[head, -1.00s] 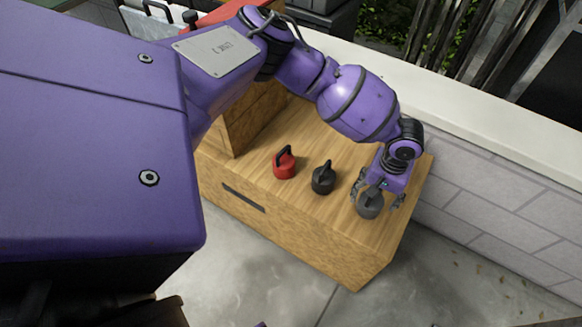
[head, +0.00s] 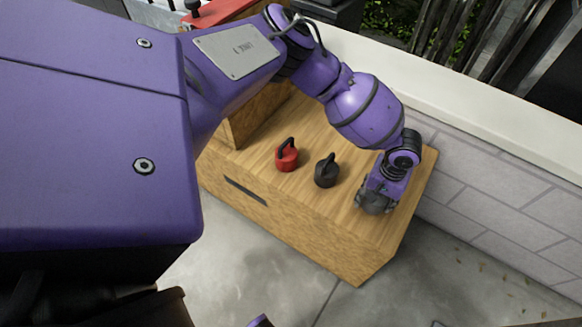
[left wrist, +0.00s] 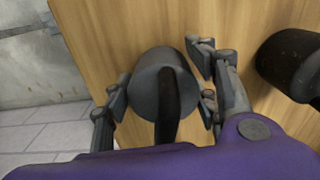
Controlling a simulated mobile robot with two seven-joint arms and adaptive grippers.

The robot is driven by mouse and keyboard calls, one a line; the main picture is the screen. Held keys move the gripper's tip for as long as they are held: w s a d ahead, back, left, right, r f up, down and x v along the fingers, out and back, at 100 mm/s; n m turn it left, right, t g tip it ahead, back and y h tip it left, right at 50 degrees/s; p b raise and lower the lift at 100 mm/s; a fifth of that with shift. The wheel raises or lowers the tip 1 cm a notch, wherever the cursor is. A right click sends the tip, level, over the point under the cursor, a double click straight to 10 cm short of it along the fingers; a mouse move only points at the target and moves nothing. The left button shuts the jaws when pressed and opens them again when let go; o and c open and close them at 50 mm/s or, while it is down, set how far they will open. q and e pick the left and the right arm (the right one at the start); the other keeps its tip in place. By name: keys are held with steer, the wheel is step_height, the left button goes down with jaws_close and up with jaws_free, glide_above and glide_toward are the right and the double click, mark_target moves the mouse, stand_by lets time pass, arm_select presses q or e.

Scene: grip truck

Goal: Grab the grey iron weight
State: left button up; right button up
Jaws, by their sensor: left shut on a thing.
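The grey iron weight (head: 371,208) stands near the right end of the wooden cabinet top, mostly covered by my left gripper (head: 377,199) in the head view. In the left wrist view the grey weight (left wrist: 148,78) is a round body with a dark loop handle. The fingers of my left gripper (left wrist: 161,88) are on its two sides, shut on it. The weight seems to rest on the wood. My right gripper is not in view.
A black weight (head: 327,173) and a red weight (head: 287,157) stand left of the grey one on the cabinet (head: 300,218). A wooden box (head: 250,115) stands at the cabinet's left. A low wall (head: 480,180) runs behind and right.

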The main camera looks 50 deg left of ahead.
arm_select(q)
steer(key=shift+d, duration=0.15)
jaws_close()
steer(key=shift+w, duration=0.1)
steer(key=shift+r, duration=0.2)
